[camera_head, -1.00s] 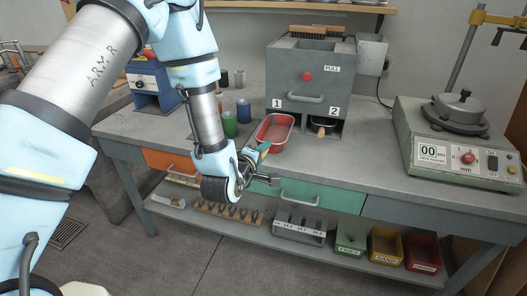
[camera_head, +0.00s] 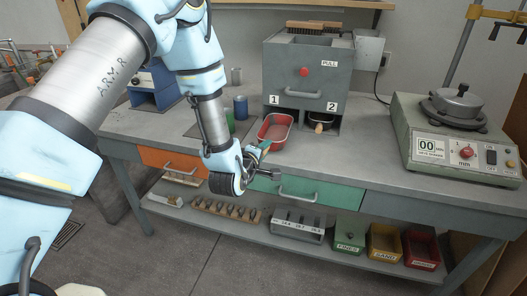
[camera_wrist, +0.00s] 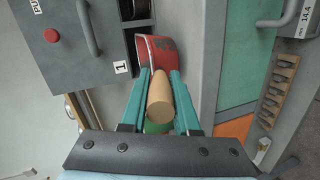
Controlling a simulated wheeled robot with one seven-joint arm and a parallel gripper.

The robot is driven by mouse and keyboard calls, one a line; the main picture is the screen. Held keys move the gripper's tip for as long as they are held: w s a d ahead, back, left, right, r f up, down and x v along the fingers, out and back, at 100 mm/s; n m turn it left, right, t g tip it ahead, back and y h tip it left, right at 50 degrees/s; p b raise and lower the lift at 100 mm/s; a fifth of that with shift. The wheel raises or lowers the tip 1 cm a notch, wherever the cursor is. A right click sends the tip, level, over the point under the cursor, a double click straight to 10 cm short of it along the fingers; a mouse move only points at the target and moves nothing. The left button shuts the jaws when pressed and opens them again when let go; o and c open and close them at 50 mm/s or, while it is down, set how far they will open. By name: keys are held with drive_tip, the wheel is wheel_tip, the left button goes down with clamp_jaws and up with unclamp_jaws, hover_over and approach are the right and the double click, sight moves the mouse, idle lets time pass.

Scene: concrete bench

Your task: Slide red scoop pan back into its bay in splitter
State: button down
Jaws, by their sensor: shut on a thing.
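The red scoop pan (camera_head: 274,131) is at the bench's front, ahead of bay 1 of the splitter (camera_head: 285,75). My gripper (camera_head: 262,155) is shut on its wooden handle, which is mostly hidden in the head view. In the wrist view the teal fingers of my gripper (camera_wrist: 160,85) lie on both sides of the tan handle, and the red pan (camera_wrist: 155,52) lies beyond their tips, by the opening near label 1. Bay 2 holds a dark pan (camera_head: 320,122) with a wooden handle. Whether the red pan's far end is inside bay 1 is unclear.
The green balance-like machine (camera_head: 455,140) with a display stands on the right of the bench (camera_head: 375,165). Coloured cups (camera_head: 241,107) stand left of the splitter. Orange and green drawers are below the bench edge, with bins on the lower shelf. Bench between splitter and machine is clear.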

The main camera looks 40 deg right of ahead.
approach(283, 119)
drive_tip(key=shift+b+x, duration=2.3)
drive_tip(key=shift+b, duration=0.05)
drive_tip(key=shift+w+d+f+b, duration=0.2)
drive_tip(key=shift+w+d+b, duration=0.2)
drive_tip(key=shift+d, duration=0.2)
drive_tip(key=c, duration=0.6)
unclamp_jaws()
drive_tip(key=shift+o, duration=0.2)
drive_tip(key=shift+a, duration=0.1)
